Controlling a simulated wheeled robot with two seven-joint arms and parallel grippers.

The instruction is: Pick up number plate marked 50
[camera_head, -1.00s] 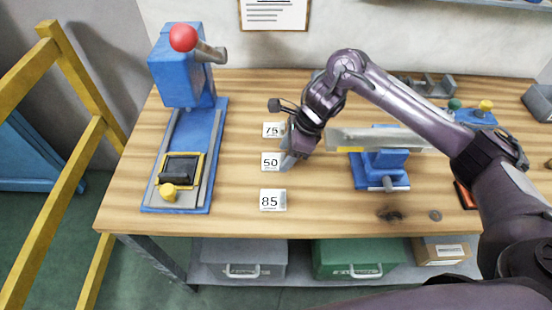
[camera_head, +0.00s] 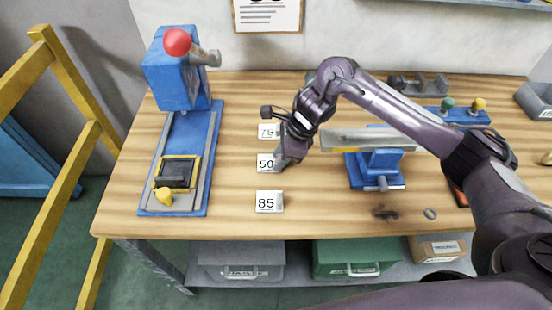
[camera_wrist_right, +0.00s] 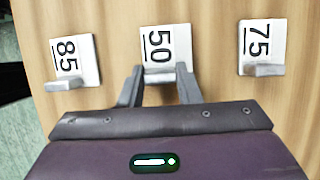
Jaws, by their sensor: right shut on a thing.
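The number plate marked 50 (camera_head: 265,163) is a small white plate in the middle of a column of three on the wooden bench. It also shows in the right wrist view (camera_wrist_right: 160,42), with a grey tab at its lower edge. My right gripper (camera_head: 279,163) is at the right side of this plate. In the right wrist view its two fingers (camera_wrist_right: 160,74) close on the tab. The plate seems to rest on the bench still; I cannot tell any gap beneath. My left gripper does not show.
Plate 75 (camera_head: 268,131) lies behind and plate 85 (camera_head: 269,202) in front. A blue press (camera_head: 205,135) with a red knob stands at left. A blue vise (camera_head: 380,168) holding a metal bar stands at right. Bare wood (camera_head: 320,210) lies at the front middle.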

